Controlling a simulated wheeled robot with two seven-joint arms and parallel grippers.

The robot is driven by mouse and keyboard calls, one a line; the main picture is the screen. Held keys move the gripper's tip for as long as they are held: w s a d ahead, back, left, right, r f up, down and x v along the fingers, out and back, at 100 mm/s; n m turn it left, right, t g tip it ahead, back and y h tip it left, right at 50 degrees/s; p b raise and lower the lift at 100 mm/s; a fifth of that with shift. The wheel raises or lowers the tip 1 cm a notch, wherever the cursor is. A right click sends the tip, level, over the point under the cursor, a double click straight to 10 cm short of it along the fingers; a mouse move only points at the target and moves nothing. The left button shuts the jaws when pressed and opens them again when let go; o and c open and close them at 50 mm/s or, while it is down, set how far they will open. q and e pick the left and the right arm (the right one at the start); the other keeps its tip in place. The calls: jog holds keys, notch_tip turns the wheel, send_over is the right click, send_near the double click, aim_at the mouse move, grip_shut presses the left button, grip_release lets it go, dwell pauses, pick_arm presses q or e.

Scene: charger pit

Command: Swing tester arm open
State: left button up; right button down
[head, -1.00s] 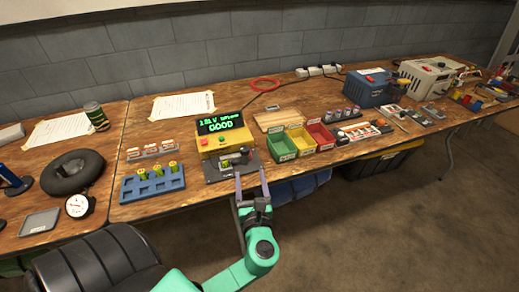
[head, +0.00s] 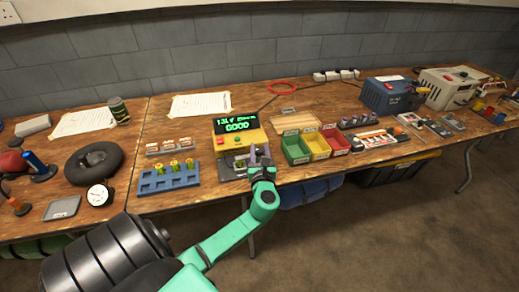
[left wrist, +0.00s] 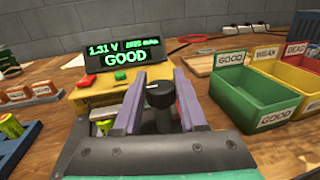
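The yellow tester (head: 231,139) stands near the front edge of the bench, its green display (head: 236,125) reading GOOD; the left wrist view shows 1.31 V on it (left wrist: 117,52). The tester arm's black knob (left wrist: 160,94) stands upright between my left gripper's purple fingers (left wrist: 160,78), with a narrow gap seeming to show beside it. My left gripper (head: 260,152) is over the front of the tester, its fingers partly apart. A green cell end (left wrist: 104,127) shows low beside the left finger; the gripper hides most of the arm and cradle. My right gripper is not in view.
Green (head: 295,149), yellow (head: 316,146) and red (head: 335,141) bins stand close to the tester's right. A blue rack (head: 166,179) with several green cells is to its left. A red ring (head: 283,85) lies behind.

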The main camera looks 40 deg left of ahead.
pick_arm(q)
grip_shut()
dwell(1.1)
